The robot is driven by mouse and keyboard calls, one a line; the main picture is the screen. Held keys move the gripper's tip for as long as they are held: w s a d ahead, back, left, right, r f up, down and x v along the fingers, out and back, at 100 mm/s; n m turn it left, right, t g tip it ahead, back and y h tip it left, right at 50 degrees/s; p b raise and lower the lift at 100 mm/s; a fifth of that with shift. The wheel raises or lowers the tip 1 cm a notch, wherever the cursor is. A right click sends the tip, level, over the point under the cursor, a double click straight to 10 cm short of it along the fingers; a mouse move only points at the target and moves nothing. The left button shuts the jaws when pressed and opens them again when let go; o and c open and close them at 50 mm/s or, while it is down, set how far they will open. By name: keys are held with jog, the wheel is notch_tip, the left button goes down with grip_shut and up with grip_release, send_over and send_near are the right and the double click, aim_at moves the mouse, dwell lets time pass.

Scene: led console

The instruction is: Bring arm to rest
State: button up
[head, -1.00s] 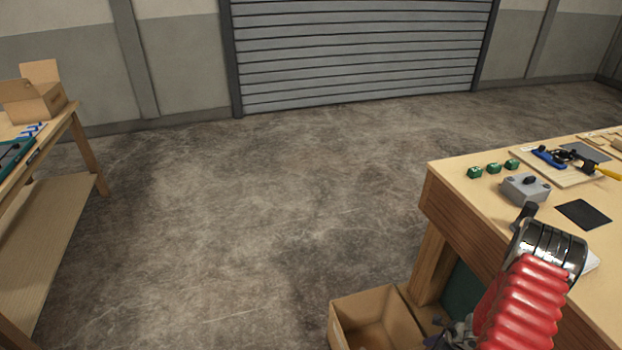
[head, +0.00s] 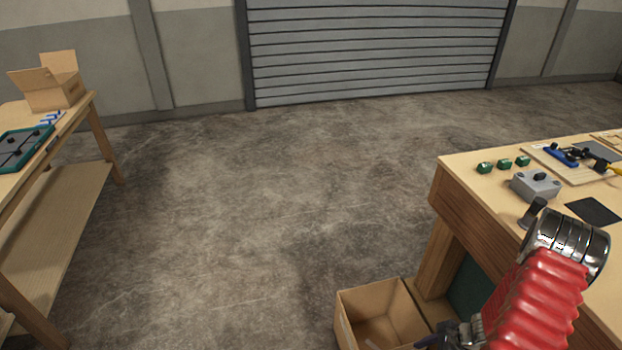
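My arm, in a red ribbed sleeve with a shiny dark metal ringed joint, shows at the lower right, in front of the right workbench. A dark, jointed metal part, apparently my gripper (head: 440,337), shows at the bottom edge beside the sleeve, over the right side of an open cardboard box (head: 346,322). It is small and partly cut off, so its fingers cannot be made out. I see nothing clearly held in it.
The right workbench (head: 470,204) carries a grey switch box (head: 536,186), several green blocks (head: 504,163), a black pad (head: 593,211) and a board with tools. A left bench (head: 75,215) carries a carton (head: 57,92) and a teal-framed panel (head: 20,148). Open floor lies between them.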

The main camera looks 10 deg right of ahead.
jog(key=a+r+n+g, duration=0.1)
jog(key=a+r+n, duration=0.25)
jog(key=r, duration=0.55)
jog(key=a+r+n+g+h, duration=0.1)
jog(key=a+r+n, duration=0.3)
jog(key=r, duration=0.6)
jog(key=a+r+n+g, duration=0.1)
jog(key=a+r+n, duration=0.1)
jog(key=r+n, duration=0.55)
jog(key=s+a+r+n+t+h, duration=0.1)
jog(key=s+a+r+n+t, duration=0.1)
jog(key=r, duration=0.7)
jog(key=s+a+r+n+t+h, duration=0.1)
jog(key=s+a+r+n+t, duration=0.1)
jog(key=a+r, duration=0.5)
jog(key=s+a+r+n+t+h, duration=0.1)
jog(key=s+a+r+n, duration=0.3)
jog(key=r, duration=0.7)
jog(key=shift+s+a+n+t+h, duration=0.15)
jog(key=shift+a+n+t+h, duration=0.3)
jog(key=shift+h, duration=0.15)
jog(key=shift+c, duration=0.4)
